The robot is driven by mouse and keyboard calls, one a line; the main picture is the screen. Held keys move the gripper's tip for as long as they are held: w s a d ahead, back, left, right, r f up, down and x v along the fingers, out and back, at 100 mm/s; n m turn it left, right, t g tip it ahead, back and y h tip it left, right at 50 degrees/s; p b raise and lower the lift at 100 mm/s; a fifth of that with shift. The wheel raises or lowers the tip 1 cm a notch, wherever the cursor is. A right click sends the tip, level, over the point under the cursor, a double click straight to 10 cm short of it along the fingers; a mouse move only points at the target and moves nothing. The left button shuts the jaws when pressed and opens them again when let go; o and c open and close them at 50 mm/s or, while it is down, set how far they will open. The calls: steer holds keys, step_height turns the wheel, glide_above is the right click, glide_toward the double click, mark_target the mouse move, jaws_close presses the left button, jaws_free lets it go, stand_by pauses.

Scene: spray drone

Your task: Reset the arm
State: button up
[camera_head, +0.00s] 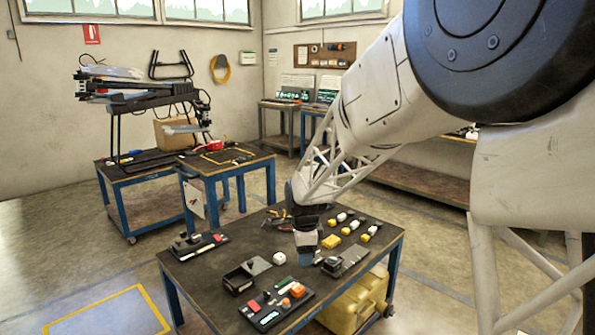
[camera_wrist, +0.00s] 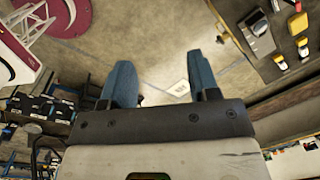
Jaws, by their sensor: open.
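My arm comes in from the right in the head view, bent down from its large white upper links. My gripper (camera_head: 307,258) hangs at its end and overlaps the middle of the near table (camera_head: 215,262) in the picture. In the wrist view the two blue fingers of my gripper (camera_wrist: 168,85) stand wide apart with nothing between them. Behind the gap is concrete floor with a white patch. The table's dark top shows at the upper right of the wrist view, away from the fingers. The exact height of my gripper above the table is hard to tell.
The near table holds yellow and white blocks (camera_head: 354,226), an open dark box (camera_head: 238,281), a tray with orange parts (camera_head: 270,309) and a dark tray (camera_head: 193,247). A yellow case (camera_head: 352,305) sits underneath. A blue-framed cart (camera_head: 127,174) stands behind left. Floor at left is clear.

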steer(key=s+d+r+n, duration=0.4)
steer(key=s+d+r, duration=0.2)
steer(key=s, duration=0.3)
steer(key=s+d+r+n, duration=0.1)
steer(key=s+d+n, duration=0.2)
steer(key=s, duration=0.7)
steer(key=s+d+r+n+t, duration=0.1)
steer(key=s+d+n, duration=0.3)
steer(key=s, duration=0.6)
steer(key=s+d+r+n, duration=0.2)
steer(key=s+n, duration=0.3)
steer(key=s, duration=0.5)
steer(key=shift+s+d+r+t, duration=0.15)
steer(key=shift+s+d+t, duration=0.15)
steer(key=shift+d, duration=0.6)
